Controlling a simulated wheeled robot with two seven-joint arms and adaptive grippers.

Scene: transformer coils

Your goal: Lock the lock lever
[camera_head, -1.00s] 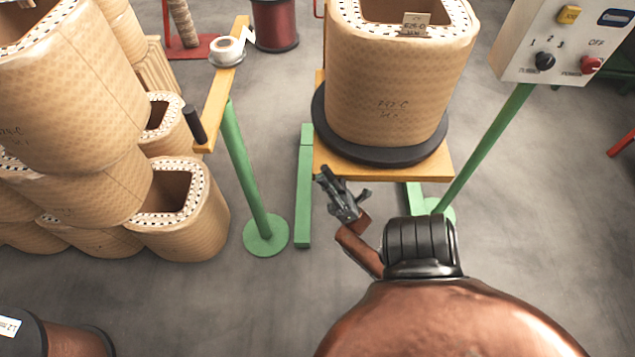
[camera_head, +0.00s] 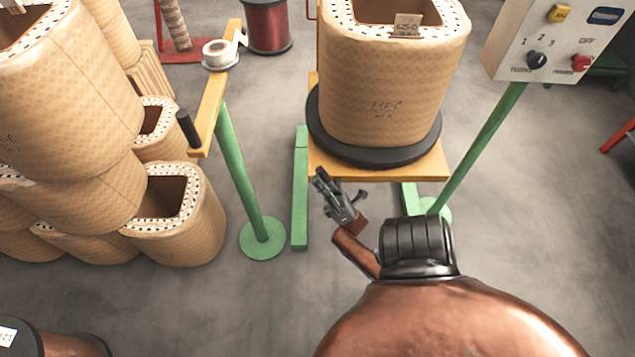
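My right gripper (camera_head: 324,184) is small and dark in the middle of the view, at the front left corner of the yellow platform (camera_head: 400,172). I cannot tell whether it touches the platform or whether its fingers are apart. A large tan coil (camera_head: 390,85) stands upright on a black round base (camera_head: 325,140) on this platform. No part shows clearly as the lock lever. A black upright handle (camera_head: 188,128) sits at the near end of a yellow bar (camera_head: 210,105) on a green post. My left gripper is out of view.
A control box (camera_head: 555,45) with knobs stands on a green pole at the right. Several stacked tan coils (camera_head: 75,95) fill the left side. A tape roll (camera_head: 220,52) rests at the yellow bar's far end.

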